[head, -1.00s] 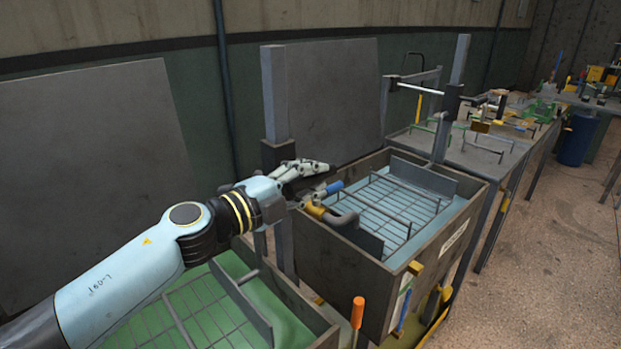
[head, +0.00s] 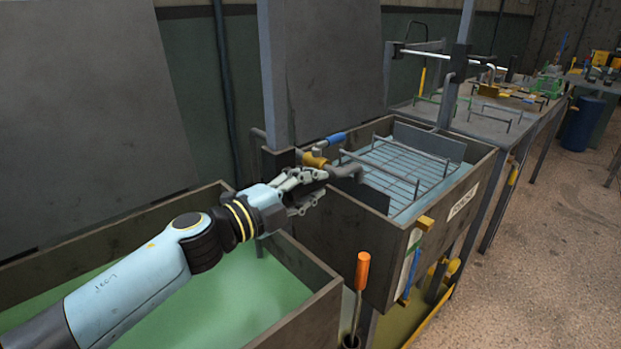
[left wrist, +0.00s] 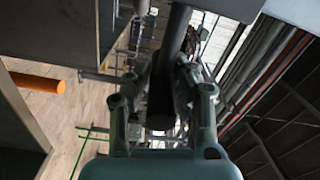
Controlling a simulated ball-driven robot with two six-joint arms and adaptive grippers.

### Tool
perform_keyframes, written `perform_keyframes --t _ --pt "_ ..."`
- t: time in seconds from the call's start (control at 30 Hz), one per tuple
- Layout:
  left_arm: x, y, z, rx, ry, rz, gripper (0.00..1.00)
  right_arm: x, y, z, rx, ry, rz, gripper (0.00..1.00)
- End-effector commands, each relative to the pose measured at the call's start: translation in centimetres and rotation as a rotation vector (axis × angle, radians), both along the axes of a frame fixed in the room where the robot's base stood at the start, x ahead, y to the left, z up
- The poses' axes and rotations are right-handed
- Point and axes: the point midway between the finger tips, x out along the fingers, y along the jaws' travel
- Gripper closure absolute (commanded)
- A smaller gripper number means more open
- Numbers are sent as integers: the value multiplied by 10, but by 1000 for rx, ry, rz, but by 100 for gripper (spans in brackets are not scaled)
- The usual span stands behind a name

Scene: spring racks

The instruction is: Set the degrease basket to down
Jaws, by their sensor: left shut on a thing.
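The near tank (head: 325,305) holds green liquid (head: 235,290), and no basket mesh shows in it. Above its far right corner my left gripper (head: 308,188) is in front of a grey upright post (head: 272,75) with a dark sliding block (head: 280,160). In the left wrist view my left gripper (left wrist: 163,75) is shut on a dark grey bar (left wrist: 178,45) running between the fingers. The fingers hide where the bar joins the block. I cannot read a label saying which basket is degrease. My right gripper is not in view.
A second tank (head: 400,240) with pale blue liquid and a wire basket (head: 415,160) stands to the right. A yellow tap with a blue lever (head: 335,140) is close beside my gripper. An orange-handled tool (head: 362,275) stands by the near tank.

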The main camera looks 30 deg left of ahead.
Motion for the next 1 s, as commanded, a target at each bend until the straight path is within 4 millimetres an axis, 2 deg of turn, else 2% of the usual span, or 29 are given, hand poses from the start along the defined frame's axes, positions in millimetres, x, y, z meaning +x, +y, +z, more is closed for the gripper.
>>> perform_keyframes --t 0.03,0.1,0.57,0.6,0.77,1.0 --pt "-2 0 -18 1 12 0 100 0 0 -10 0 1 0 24" --pt "-2 0 -24 2 12 0 100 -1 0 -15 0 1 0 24" --pt "-3 0 -28 2 12 1 100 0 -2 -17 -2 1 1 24" --pt "-3 0 -28 2 12 1 77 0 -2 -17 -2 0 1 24" --pt "-2 0 -27 2 10 1 56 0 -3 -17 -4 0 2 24" --pt "-1 1 -24 1 6 2 55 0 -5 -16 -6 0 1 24"
